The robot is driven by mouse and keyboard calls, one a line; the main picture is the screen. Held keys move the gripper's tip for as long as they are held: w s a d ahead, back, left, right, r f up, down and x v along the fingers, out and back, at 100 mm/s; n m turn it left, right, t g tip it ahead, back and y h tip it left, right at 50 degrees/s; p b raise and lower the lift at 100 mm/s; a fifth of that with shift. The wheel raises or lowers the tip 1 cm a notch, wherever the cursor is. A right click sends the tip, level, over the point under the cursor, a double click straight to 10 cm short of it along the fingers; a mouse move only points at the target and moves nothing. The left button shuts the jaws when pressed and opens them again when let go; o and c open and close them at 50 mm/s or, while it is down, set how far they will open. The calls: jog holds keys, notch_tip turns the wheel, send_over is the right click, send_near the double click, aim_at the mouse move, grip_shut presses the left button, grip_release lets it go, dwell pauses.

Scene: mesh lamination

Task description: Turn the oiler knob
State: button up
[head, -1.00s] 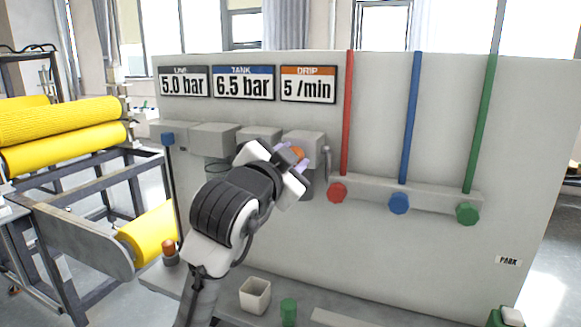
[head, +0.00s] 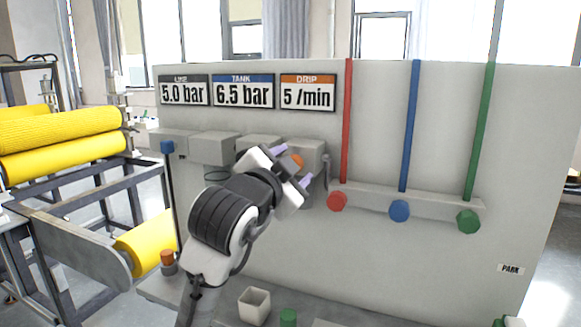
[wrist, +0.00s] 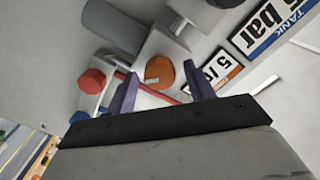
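The orange oiler knob (head: 297,161) sits on the front of the rightmost grey box, below the DRIP sign (head: 307,93), which reads 5 /min. My gripper (head: 293,165) is in front of it with its two purple fingers apart and pointing at the panel. In the wrist view the round orange knob (wrist: 159,70) with a small white mark shows between the open fingertips (wrist: 160,74). Clear space shows on both sides of the knob, so the fingers do not grip it. How far the fingertips are from it in depth is hard to tell.
Red (head: 337,201), blue (head: 399,211) and green (head: 468,221) knobs with coloured pipes are on a rail to the right. A small lever (head: 326,172) hangs beside the oiler box. A white cup (head: 254,306) stands on the ledge below. Yellow rollers (head: 62,127) are at left.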

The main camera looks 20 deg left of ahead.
jog(key=shift+s, duration=0.1)
jog(key=s+b, duration=0.3)
jog(key=s, duration=1)
jog(key=shift+s+a, duration=0.2)
jog(key=shift+s, duration=0.15)
jog(key=shift+r, duration=0.1)
